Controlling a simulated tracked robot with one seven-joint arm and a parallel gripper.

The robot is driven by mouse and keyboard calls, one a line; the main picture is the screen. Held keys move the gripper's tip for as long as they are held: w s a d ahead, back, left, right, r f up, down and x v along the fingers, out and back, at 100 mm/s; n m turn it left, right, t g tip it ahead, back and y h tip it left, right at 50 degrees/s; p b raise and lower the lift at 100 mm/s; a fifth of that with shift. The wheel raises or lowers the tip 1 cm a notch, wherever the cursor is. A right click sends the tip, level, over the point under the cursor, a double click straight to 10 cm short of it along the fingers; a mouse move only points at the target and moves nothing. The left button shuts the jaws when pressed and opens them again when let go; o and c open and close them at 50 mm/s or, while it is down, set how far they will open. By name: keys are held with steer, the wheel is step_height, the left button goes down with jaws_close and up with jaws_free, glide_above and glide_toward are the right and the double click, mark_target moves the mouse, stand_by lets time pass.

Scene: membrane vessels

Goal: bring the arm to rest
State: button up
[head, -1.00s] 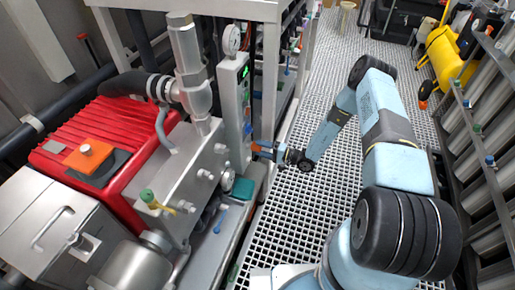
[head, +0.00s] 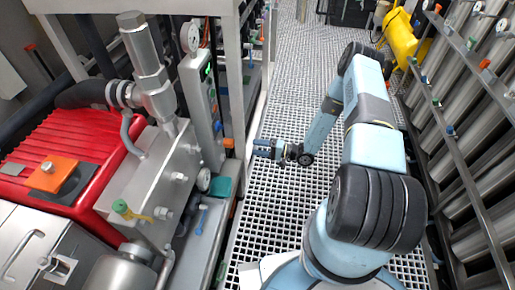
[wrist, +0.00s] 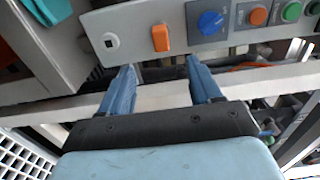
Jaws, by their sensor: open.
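My gripper (head: 259,148) is at the end of my light-blue arm, held over the grating walkway just right of the skid's frame post. In the wrist view my gripper (wrist: 158,78) shows two blue fingers spread apart with nothing between them. Past the fingertips is a grey control panel (wrist: 140,28) with an orange switch (wrist: 160,38), a blue rotary knob (wrist: 211,22), and orange and green buttons. The fingers look apart from the panel, though the exact gap is hard to tell.
A red pump (head: 75,140) with steel fittings stands at left. Steel vessels (head: 480,130) on a rack line the right side. A yellow machine (head: 402,38) stands at the far right. The grating floor (head: 285,85) between them is clear further back.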

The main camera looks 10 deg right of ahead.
steer(key=shift+r, duration=0.1)
steer(key=s+d+r+n+g+h, duration=0.1)
steer(key=s+r+n+g+h, duration=0.15)
steer(key=r, duration=0.95)
steer(key=s+r+n+g+h, duration=0.15)
steer(key=r+g, duration=0.25)
steer(key=r, duration=0.9)
steer(key=s+d+r+n+g+h, duration=0.1)
steer(key=r+n+g+h, duration=0.2)
steer(key=r, duration=0.9)
steer(key=s+d+r+m+t+h, duration=0.1)
steer(key=s+d+r+t+h, duration=0.1)
steer(key=s+r, duration=0.6)
steer(key=s+d+r+m+t+h, duration=0.1)
steer(key=s+d+r+t+h, duration=0.2)
steer(key=s+r, duration=0.5)
steer(key=s+d+r+m+t+h, duration=0.1)
steer(key=s+d+r+t+h, duration=0.2)
steer(key=s+r, duration=0.5)
steer(key=shift+s+d+t+h, duration=0.15)
steer(key=shift+s+t+h, duration=0.3)
steer(key=shift+h, duration=0.55)
